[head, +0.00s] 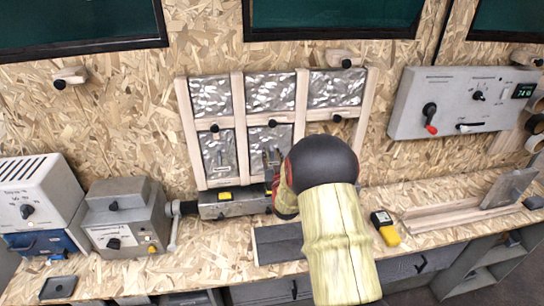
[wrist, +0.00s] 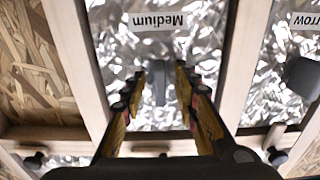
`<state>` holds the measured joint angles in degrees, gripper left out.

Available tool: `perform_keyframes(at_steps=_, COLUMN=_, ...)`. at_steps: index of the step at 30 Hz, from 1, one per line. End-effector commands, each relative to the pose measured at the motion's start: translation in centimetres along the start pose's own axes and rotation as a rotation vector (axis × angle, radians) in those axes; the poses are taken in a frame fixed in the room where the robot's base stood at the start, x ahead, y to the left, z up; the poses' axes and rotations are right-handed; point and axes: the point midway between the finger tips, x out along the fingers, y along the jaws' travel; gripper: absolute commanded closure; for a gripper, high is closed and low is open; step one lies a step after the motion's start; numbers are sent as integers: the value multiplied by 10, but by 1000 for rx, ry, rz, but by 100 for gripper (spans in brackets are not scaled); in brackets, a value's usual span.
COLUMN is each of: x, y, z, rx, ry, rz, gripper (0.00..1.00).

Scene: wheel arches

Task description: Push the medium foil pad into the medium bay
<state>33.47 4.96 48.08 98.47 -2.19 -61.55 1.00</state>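The medium foil pad (head: 270,138) is crinkled silver and sits between wooden battens in the lower middle bay of the frame (head: 237,110). In the wrist view the pad (wrist: 110,55) carries an upside-down "Medium" label (wrist: 158,21) and a grey handle (wrist: 160,85). I cannot tell how deep the pad sits in the medium bay. My gripper (wrist: 160,78) is open, its fingers on either side of the handle with gaps showing. In the head view my gripper (head: 272,160) is in front of the pad, and my arm hides the lower right.
The narrow foil pad (head: 219,155), with its own handle, is left of the medium one. Foil panels fill the bays above. The lower right bay shows bare board. A grey vise (head: 220,205) and a yellow meter (head: 385,228) are on the bench below.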

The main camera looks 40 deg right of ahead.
Motion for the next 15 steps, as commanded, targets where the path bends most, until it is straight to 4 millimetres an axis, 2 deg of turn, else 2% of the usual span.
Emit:
perform_keyframes(at_steps=10, x=-4, y=0, z=0, rx=0, ry=-1, rz=0, gripper=69)
perform_keyframes(at_steps=15, x=-25, y=0, z=-1, rx=0, ry=0, rz=0, gripper=69)
